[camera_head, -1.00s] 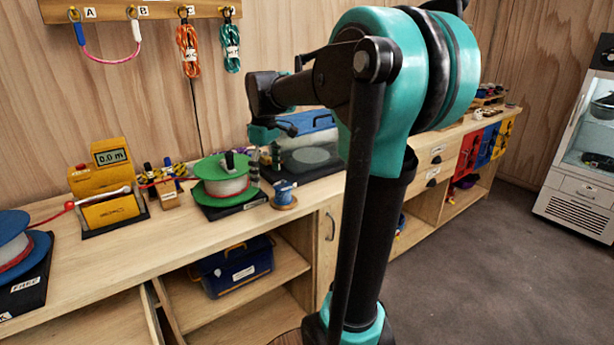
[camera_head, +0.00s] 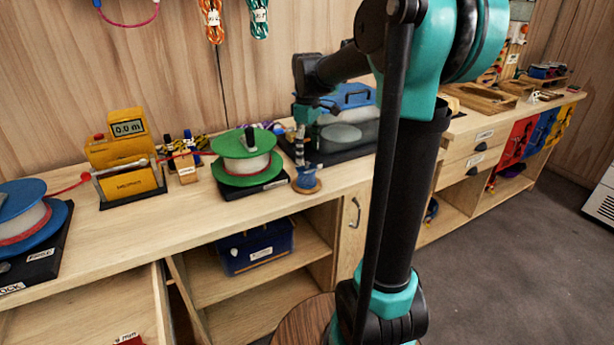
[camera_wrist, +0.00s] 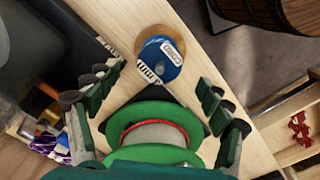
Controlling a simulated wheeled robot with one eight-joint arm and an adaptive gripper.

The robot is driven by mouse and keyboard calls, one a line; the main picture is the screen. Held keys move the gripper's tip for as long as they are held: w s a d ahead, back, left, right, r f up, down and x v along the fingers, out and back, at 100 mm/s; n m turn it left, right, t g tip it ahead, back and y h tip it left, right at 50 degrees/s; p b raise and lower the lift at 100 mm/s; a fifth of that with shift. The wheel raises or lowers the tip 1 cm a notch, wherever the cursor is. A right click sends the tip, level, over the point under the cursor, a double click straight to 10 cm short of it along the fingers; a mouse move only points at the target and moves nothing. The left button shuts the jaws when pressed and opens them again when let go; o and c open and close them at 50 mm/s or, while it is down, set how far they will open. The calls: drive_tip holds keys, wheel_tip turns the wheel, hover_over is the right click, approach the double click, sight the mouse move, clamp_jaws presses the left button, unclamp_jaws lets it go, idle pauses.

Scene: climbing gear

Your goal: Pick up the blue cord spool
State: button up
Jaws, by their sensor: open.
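The blue cord spool (camera_head: 306,181) stands upright near the worktop's front edge, right of the green spool. In the wrist view its blue top (camera_wrist: 160,60) has a white label, with a round wooden base under it. My gripper (camera_head: 300,150) points down just above the cord spool in the head view, hiding part of its top. In the wrist view my gripper (camera_wrist: 164,76) is open, its fingers spread to either side, with the cord spool ahead between the tips. It holds nothing, and I see no contact with the spool.
The large green spool (camera_head: 246,160) on a black base stands close on the left, and lies between my fingers' lower parts in the wrist view. A blue-lidded case (camera_head: 350,97) stands behind. A yellow meter (camera_head: 127,150) is further left. The worktop's front edge is near.

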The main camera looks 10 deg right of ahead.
sight(308, 170)
drive_tip(key=shift+f, duration=3.75)
drive_tip(key=shift+c, duration=0.6)
drive_tip(key=c, duration=1.2)
